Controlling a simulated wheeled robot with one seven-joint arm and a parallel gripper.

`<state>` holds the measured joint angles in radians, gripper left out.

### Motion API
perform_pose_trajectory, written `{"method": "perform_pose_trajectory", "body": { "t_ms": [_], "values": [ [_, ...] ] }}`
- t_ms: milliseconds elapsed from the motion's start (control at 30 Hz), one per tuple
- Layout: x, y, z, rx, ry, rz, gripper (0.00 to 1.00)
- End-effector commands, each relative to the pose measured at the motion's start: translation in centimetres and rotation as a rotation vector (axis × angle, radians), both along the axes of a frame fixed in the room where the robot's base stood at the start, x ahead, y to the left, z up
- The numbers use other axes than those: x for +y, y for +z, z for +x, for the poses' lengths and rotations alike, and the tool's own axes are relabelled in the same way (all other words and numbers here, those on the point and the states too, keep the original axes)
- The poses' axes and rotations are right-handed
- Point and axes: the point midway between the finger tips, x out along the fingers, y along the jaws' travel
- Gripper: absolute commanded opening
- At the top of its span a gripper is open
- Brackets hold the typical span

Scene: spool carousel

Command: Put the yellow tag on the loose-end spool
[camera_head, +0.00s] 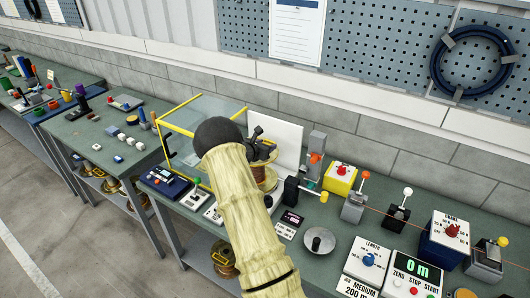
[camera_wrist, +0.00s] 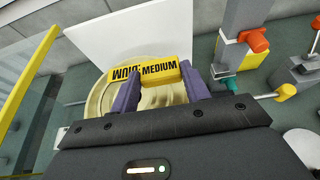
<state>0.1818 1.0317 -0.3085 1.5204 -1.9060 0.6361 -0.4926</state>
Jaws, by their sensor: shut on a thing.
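The yellow tag (camera_wrist: 155,74), printed MEDIUM in black, is held between the two purple fingers of my gripper (camera_wrist: 160,80). A pale cream spool (camera_wrist: 99,106) is behind the tag and fingers in the wrist view; whether the tag touches it I cannot tell. In the head view my gripper (camera_head: 257,138) is at the copper-coloured spools (camera_head: 266,156) in front of a white panel. My arm hides part of the spools there, and the tag cannot be made out. I see no loose wire end clearly, so I cannot tell which spool has it.
A yellow-framed clear guard (camera_head: 200,108) stands left of my gripper, and a white panel (camera_head: 288,140) behind it. A grey post with an orange knob (camera_head: 316,156) is on the right. Switch boxes, a round grey dish (camera_head: 319,240) and a green display (camera_head: 418,268) fill the bench's right side.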

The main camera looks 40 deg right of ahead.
Motion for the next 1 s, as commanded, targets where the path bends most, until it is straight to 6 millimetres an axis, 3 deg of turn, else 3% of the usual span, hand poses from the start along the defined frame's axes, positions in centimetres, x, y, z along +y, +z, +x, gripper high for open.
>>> {"method": "perform_pose_trajectory", "body": {
  "t_ms": [233, 533, 933, 967, 1000],
  "values": [
    [0.0, -0.6, 0.0, 0.004, 0.0, 0.001, 0.25],
    [0.0, -3.9, 0.0, 0.002, 0.0, 0.001, 0.25],
    [0.0, -4.5, 0.0, 0.0, 0.0, 0.001, 0.25],
    [0.0, -4.5, 0.0, 0.0, 0.0, 0.001, 0.48],
    [0.0, -4.4, 0.0, 0.0, 0.0, 0.001, 0.55]
  ]
}}
